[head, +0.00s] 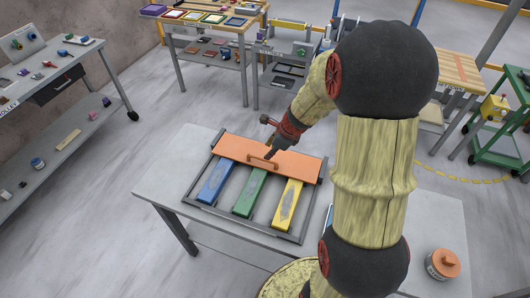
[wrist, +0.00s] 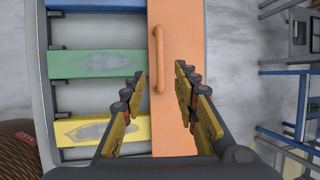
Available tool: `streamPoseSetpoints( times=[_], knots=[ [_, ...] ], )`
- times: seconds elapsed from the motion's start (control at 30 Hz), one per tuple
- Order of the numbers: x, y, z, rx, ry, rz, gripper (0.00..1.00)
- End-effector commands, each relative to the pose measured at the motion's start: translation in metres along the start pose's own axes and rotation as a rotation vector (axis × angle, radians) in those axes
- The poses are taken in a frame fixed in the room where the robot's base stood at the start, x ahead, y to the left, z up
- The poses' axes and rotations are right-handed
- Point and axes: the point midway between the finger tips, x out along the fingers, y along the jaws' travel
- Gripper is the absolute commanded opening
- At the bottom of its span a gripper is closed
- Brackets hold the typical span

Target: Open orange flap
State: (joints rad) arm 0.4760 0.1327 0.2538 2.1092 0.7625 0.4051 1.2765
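The orange flap (head: 235,151) lies across the far side of a grey frame on the table, over the far ends of blue, green and yellow bars. It looks closed and flat. Its orange bar handle (head: 262,163) stands on it near the front edge. In the wrist view the flap (wrist: 178,40) runs from top to bottom, and the handle (wrist: 158,58) lies between the lines of my fingers. My gripper (wrist: 160,80) is open and empty, with one finger on each side of the handle's lower end. I cannot tell whether the fingers touch anything.
The blue bar (head: 216,181), green bar (head: 250,193) and yellow bar (head: 287,203) lie in the grey frame (head: 245,229). The grey table (head: 165,180) is clear left of the frame. An orange-lidded jar (head: 443,264) stands at the right. Shelves and carts stand around the room.

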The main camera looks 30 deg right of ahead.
Motion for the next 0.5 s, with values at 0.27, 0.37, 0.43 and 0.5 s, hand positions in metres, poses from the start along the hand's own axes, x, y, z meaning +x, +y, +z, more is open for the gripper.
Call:
streamPoseSetpoints(
  times=[0.27, 0.37, 0.43, 0.5],
  knots=[
    [0.037, 0.0, -0.003, 0.021, 0.003, 0.002, 0.3],
    [0.052, 0.001, -0.003, 0.021, 0.002, 0.003, 0.3],
    [0.062, 0.001, -0.004, 0.02, 0.002, 0.003, 0.3],
    [0.069, 0.0, -0.003, 0.019, 0.002, 0.002, 0.3]
  ],
)
